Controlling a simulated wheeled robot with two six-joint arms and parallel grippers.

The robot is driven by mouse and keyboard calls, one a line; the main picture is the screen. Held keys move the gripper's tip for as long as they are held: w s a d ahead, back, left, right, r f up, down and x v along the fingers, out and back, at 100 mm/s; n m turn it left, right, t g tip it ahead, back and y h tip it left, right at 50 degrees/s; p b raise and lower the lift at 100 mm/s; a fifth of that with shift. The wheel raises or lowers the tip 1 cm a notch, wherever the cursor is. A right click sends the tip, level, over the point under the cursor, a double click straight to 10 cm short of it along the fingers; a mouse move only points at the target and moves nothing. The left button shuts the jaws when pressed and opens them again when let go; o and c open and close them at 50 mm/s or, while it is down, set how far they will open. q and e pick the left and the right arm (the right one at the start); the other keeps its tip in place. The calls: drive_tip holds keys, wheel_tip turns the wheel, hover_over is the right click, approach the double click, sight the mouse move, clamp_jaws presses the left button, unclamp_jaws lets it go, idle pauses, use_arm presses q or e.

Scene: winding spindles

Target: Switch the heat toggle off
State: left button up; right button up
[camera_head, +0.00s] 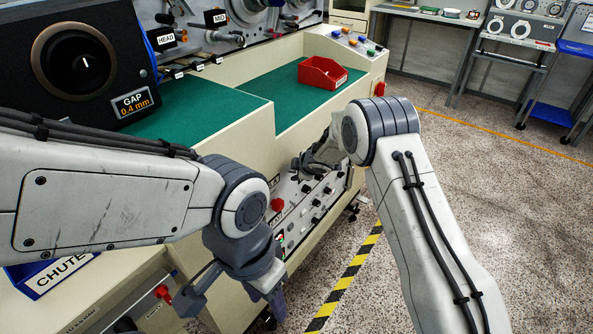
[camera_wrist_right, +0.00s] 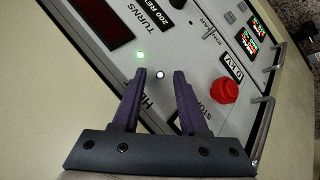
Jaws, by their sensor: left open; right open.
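The heat toggle (camera_wrist_right: 160,75) shows in the right wrist view as a small bright tip on the light control panel. It sits beside a lit green lamp (camera_wrist_right: 140,55) and above a partly hidden label starting with "HE". My right gripper (camera_wrist_right: 159,78) is open, with one purple finger on either side of the toggle tip. I cannot tell whether a finger touches it, nor which way the lever leans. In the head view my right gripper (camera_head: 312,160) is at the panel front, partly hidden by its arm. My left gripper (camera_head: 234,298) hangs open and empty at the lower middle.
Metal handles edge the panel. A dark display (camera_wrist_right: 102,22) is above. A red bin (camera_head: 322,73) stands on the green bench top (camera_head: 270,92).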

drive_tip(key=shift+c, duration=0.3)
clamp_jaws()
drive_tip(key=shift+f+b, duration=0.2)
drive_tip(key=shift+b, duration=0.4)
drive_tip(key=f+t+y+b, duration=0.1)
drive_tip(key=t+y+b, duration=0.1)
drive_tip(key=b, duration=0.7)
drive_tip(key=f+m+t+y+b, duration=0.1)
drive_tip(key=t+y+b, duration=0.1)
drive_tip(key=b, duration=0.8)
drive_tip(key=f+m+t+y+b, duration=0.1)
drive_tip(key=t+y+b, duration=0.1)
drive_tip(key=b, duration=0.7)
drive_tip(key=shift+s+d+f+b, duration=0.25)
drive_tip(key=shift+d+f+b, duration=0.1)
drive_tip(key=shift+d, duration=0.05)
drive_tip(key=shift+r+t+y+b, duration=0.1)
drive_tip(key=shift+t+y+b, duration=0.3)
drive_tip(key=shift+b, duration=0.45)
drive_tip(key=shift+o, duration=0.3)
unclamp_jaws()
